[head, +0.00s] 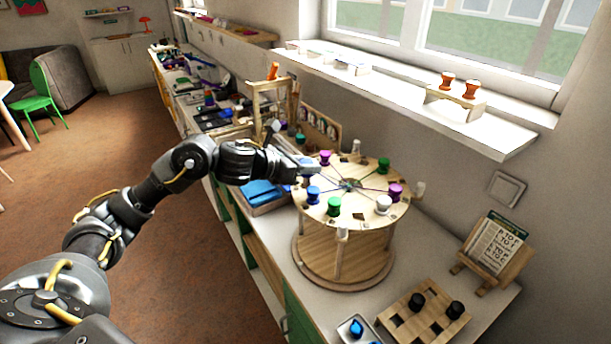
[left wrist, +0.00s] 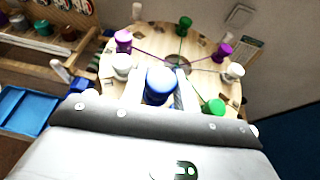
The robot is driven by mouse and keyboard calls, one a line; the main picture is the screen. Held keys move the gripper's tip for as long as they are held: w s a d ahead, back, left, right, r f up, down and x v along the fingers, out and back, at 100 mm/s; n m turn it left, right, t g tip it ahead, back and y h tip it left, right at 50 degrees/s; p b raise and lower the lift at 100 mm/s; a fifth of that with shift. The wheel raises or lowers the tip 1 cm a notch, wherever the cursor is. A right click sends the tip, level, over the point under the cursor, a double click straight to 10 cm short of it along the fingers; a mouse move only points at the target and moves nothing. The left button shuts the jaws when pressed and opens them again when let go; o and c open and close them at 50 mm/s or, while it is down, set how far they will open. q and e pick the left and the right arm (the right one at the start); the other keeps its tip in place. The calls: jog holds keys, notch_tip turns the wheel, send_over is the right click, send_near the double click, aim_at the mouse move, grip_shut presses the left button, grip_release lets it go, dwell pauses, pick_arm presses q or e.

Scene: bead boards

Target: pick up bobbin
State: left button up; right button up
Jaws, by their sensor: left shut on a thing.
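A round wooden carousel (head: 345,212) stands on the counter, with coloured bobbins around its top disc. My left gripper (head: 309,181) is over the disc's near-left edge, shut on a blue bobbin (head: 313,195). The blue bobbin (left wrist: 160,85) is between the fingers in the left wrist view. I cannot tell whether it is clear of the disc. A green bobbin (head: 333,206), a white one (head: 383,205) and purple ones (head: 395,192) (head: 325,157) sit around it. A white bobbin (left wrist: 121,66) beside the held one is hidden by my gripper in the head view. My right gripper is not in view.
A wooden board (head: 425,318) with dark bobbins is at the near right, by a small tray (head: 358,330) with a blue piece. A card stand (head: 493,250) is at the right. A wooden frame (head: 270,100) and blue tray (head: 262,195) are left of the carousel. A shelf (head: 420,100) overhangs behind.

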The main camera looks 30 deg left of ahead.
pick_arm(q)
jog(key=s+d+r+p, duration=0.3)
jog(key=s+d+r, duration=0.3)
jog(key=s, duration=0.4)
jog(key=shift+s+r, duration=0.15)
jog(key=shift+r, duration=0.6)
